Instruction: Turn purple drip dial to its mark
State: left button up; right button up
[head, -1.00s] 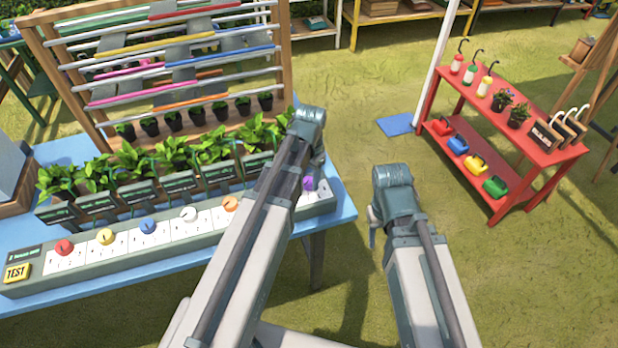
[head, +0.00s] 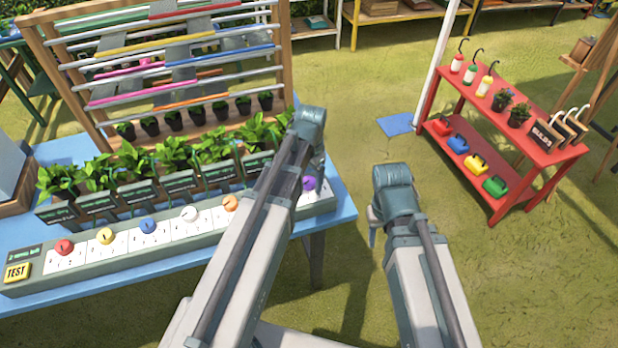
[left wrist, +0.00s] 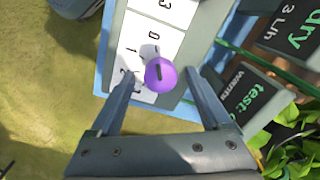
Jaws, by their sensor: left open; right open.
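The purple dial (left wrist: 161,74) sits on a white numbered card (left wrist: 150,38) at the right end of the grey control strip (head: 130,257). In the left wrist view a short dark line shows on its top; I cannot tell which number it points at. My left gripper (left wrist: 165,76) is open, with one finger on each side of the dial and gaps visible. In the head view its fingers are hidden behind my arm.
Red (head: 64,247), yellow (head: 105,236), blue (head: 149,227), white (head: 188,214) and orange (head: 230,203) dials line the same strip, with a yellow TEST button (head: 17,272) at its left end. Potted plants and dark signs (head: 140,192) stand behind. A red shelf (head: 540,152) stands right.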

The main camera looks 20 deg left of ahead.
aim_at(310, 181)
pick_arm(q)
jog(key=shift+r, duration=0.1)
notch_tip(310, 181, up, 14)
jog(key=p, duration=1.3)
jog(key=shift+d+f+p, duration=0.15)
jog(key=shift+f+p, duration=0.1)
jog(key=shift+p, duration=0.15)
jog(key=shift+s, duration=0.1)
jog(key=s+d+n+y, duration=0.1)
jog(key=s+d+n, duration=0.1)
jog(key=s+d, duration=0.8)
jog(key=s, duration=0.4)
jog(key=shift+d, duration=0.2)
